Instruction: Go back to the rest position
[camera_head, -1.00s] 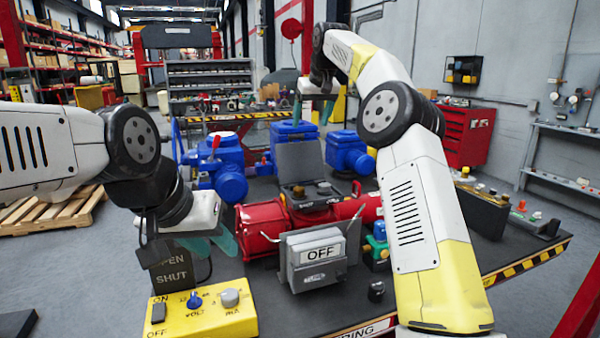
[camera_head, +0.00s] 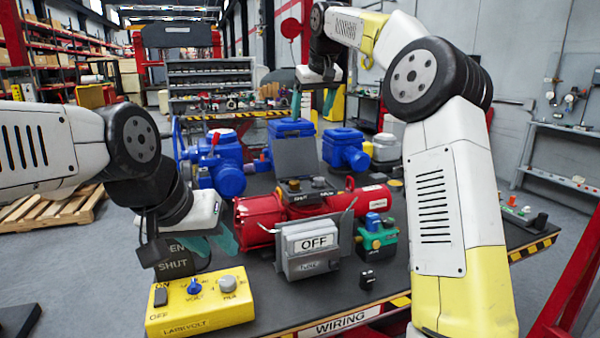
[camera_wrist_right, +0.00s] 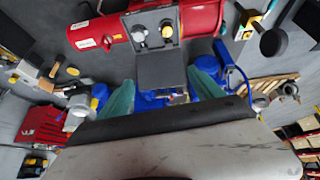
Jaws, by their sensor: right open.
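My right gripper (camera_head: 312,100) is raised above the back of the bench in the head view, its green fingers pointing down. In the right wrist view its two green fingers (camera_wrist_right: 162,92) are apart with nothing held between them. My left gripper (camera_head: 222,240) hangs over the left part of the bench, behind the yellow control box (camera_head: 202,303). Its green fingers partly show; their gap is unclear. The red valve actuator (camera_head: 270,216) lies on the bench (camera_head: 400,277), with a grey OFF panel (camera_head: 311,245) in front of it. The actuator also shows in the right wrist view (camera_wrist_right: 203,18).
Blue actuators (camera_head: 222,160) and (camera_head: 344,150) stand at the back of the bench. A green and blue unit (camera_head: 376,238) and a small black switch (camera_head: 367,278) sit right of the OFF panel. A wooden pallet (camera_head: 45,213) lies on the floor at left.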

